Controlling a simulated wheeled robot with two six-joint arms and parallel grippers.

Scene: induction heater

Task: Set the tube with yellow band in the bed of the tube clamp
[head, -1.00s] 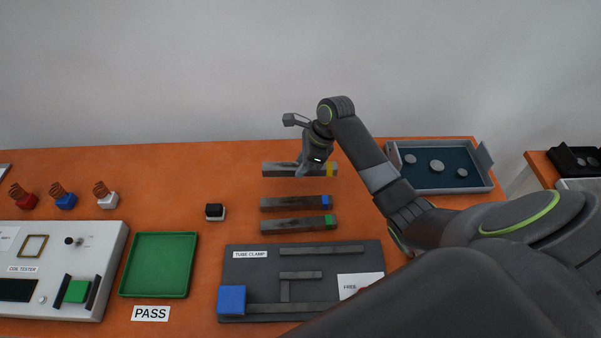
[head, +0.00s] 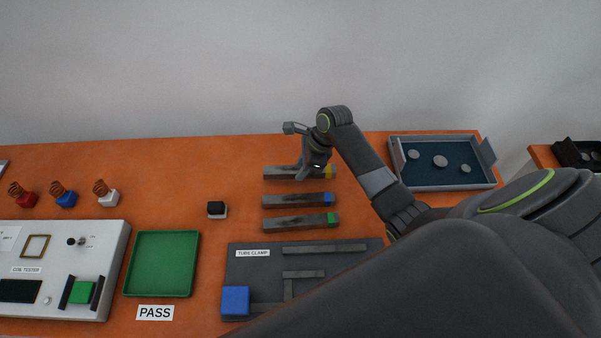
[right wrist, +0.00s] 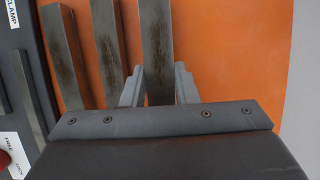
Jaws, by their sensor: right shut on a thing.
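The tube with yellow band (head: 278,173) is a dark grey square bar at the back of the table, lying left to right, its yellow band (head: 331,172) at the right end. My right gripper (head: 302,176) is over its middle, shut on it. In the right wrist view the tube (right wrist: 156,40) runs between the two fingers. I cannot tell whether it is off the table. The tube clamp (head: 240,275) is a dark plate at the front with raised bars and a blue block (head: 235,301). My arm hides its front right part. My left gripper is not in view.
The tubes with blue band (head: 285,201) and green band (head: 285,223) lie between the held tube and the clamp. A small black-and-white block (head: 217,209), green tray (head: 160,264) and coil tester (head: 75,260) are left. A blue tray (head: 425,178) is at the right.

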